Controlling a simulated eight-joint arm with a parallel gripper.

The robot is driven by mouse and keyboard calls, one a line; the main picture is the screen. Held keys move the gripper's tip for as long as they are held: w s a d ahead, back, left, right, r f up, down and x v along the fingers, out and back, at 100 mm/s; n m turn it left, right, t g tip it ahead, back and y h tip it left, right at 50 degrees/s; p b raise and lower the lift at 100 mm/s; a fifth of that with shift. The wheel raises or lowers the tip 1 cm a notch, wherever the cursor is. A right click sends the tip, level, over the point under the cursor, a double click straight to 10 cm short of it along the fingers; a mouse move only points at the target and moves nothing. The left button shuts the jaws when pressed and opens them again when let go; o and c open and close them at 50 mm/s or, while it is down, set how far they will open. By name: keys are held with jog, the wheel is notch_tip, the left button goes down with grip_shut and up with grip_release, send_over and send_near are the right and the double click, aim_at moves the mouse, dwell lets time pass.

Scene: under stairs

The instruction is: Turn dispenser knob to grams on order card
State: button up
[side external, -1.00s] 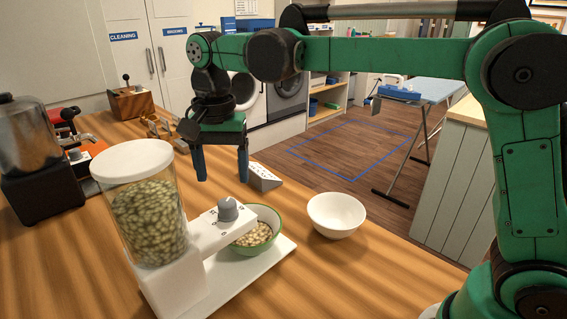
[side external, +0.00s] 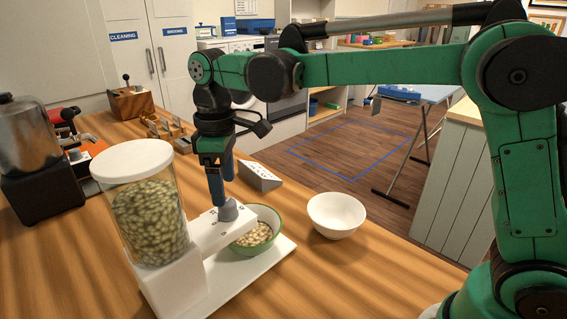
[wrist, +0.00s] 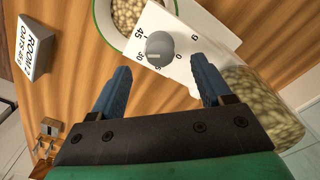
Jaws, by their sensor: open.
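The dispenser (side external: 180,280) is white with a clear hopper of pale beans or grains. Its grey knob (side external: 228,211) sits on top of the white arm; it also shows in the wrist view (wrist: 159,45). The dial plate (wrist: 180,60) around it carries numbers, with 45, 30, 0 and "g" readable. The knob's exact setting is unclear. The order card (side external: 260,177) is a white wedge behind the dispenser; in the wrist view (wrist: 36,42) it reads "ROOM" and "OATS", with the number hard to read.
A green-rimmed bowl (side external: 273,236) with grains stands under the dispenser's arm. An empty white bowl (side external: 336,214) is to its right. A black grinder-like machine (side external: 28,150) and a wooden block (side external: 130,103) stand at left. The front table is clear.

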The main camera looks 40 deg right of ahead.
aim_at(227, 208)
jog(key=shift+f, duration=2)
grip_shut()
